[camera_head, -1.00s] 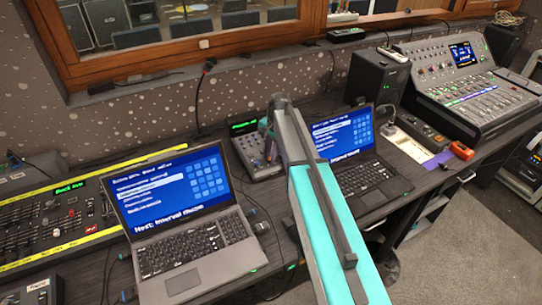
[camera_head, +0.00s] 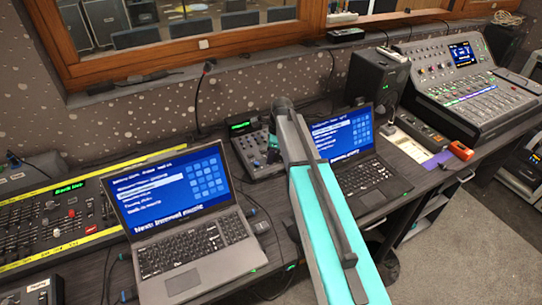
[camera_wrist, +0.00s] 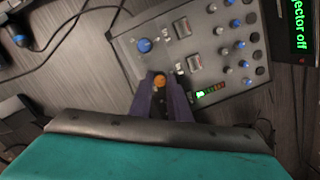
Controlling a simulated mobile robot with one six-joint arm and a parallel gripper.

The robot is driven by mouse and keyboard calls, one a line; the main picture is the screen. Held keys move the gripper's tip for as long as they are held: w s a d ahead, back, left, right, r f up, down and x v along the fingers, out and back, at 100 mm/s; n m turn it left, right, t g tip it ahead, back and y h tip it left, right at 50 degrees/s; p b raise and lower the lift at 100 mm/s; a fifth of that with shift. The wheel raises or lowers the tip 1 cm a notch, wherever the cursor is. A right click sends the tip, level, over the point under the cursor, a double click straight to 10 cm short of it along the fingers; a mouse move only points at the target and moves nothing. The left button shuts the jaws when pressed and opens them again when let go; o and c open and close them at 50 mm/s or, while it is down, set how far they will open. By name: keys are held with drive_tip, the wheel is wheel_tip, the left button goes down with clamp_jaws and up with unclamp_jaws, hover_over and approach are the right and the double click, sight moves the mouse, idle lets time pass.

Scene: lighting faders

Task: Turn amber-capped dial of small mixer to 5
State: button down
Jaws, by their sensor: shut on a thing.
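In the head view the mixer (camera_head: 246,148) stands between the two laptops, partly hidden by my arm. The amber-capped dial (camera_wrist: 160,80) lies near its lower left edge, between the fingers of my gripper (camera_wrist: 160,86). The purple fingers are shut on the dial from both sides. Its pointer and scale are hidden, so I cannot read its setting.
A larger blue knob (camera_wrist: 144,45) sits just above the dial. The left laptop (camera_head: 190,230) and right laptop (camera_head: 352,150) flank my arm. Cables lie on the dark desk. A yellow-edged lighting desk (camera_head: 60,225) is at left.

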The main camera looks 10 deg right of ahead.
drive_tip(key=shift+m, duration=1.2)
drive_tip(key=c, duration=1.7)
unclamp_jaws()
drive_tip(key=shift+o, duration=0.2)
drive_tip(key=shift+r, duration=0.1)
wheel_tip(320, 180, up, 13)
drive_tip(key=s+d+b, duration=0.1)
drive_tip(key=s+b, duration=0.1)
drive_tip(key=shift+d+r+b, duration=0.2)
drive_tip(key=shift+d+b, duration=0.1)
drive_tip(key=shift+s, duration=0.2)
